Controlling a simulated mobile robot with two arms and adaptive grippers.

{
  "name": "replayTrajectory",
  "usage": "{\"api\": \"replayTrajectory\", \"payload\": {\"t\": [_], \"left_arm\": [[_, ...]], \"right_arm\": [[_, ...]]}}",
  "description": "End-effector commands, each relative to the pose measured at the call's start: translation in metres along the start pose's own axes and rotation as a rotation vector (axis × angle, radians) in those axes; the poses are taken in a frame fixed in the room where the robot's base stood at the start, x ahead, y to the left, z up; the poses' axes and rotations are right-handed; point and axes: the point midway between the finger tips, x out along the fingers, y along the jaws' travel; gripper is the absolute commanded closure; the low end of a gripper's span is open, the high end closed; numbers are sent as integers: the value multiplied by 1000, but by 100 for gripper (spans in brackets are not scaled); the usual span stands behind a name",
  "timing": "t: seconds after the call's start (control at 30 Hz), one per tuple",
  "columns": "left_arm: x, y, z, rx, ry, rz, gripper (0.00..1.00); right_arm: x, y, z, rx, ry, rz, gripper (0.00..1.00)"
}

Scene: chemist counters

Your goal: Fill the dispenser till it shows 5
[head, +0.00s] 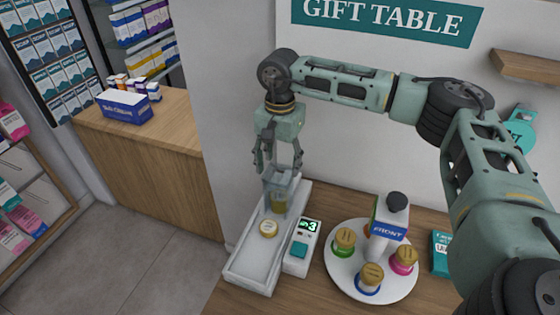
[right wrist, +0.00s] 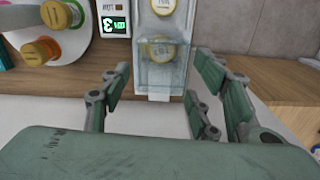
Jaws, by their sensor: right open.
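The dispenser is a long pale tray (head: 250,265) on the wooden counter, with a clear box (head: 280,182) at its far end. A gold-topped round piece (head: 269,228) lies in the tray, and a yellowish one shows through the clear box. The display unit (head: 301,247) beside the tray reads 3 and has a teal button (head: 299,250). My right gripper (head: 278,165) is open above the clear box, pointing down. In the right wrist view the clear box (right wrist: 160,75) shows beyond and between the spread fingers, with nothing gripped. My left gripper is not seen.
A round white turntable (head: 340,280) to the right carries several gold-topped, colour-banded pieces around a white post with a blue FRONT label (head: 389,232). A teal box (head: 441,254) stands further right. A wall rises behind the counter. Another wooden counter (head: 160,150) is at the left.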

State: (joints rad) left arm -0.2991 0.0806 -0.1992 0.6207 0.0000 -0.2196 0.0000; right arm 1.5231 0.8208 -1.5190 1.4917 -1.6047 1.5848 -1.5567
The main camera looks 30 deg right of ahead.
Motion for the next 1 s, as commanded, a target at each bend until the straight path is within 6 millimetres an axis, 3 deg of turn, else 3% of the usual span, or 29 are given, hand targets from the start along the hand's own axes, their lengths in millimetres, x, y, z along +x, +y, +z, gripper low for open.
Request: {"api": "replayTrajectory", "payload": {"t": [0.27, 0.73, 1.0], "left_arm": [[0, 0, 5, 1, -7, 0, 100], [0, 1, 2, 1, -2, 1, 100], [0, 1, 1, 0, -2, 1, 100]], "right_arm": [[-5, -1, 0, 0, 1, -2, 44], [-94, -1, 0, 0, 1, -3, 44], [-119, 0, 0, 0, 0, 0, 44]]}}
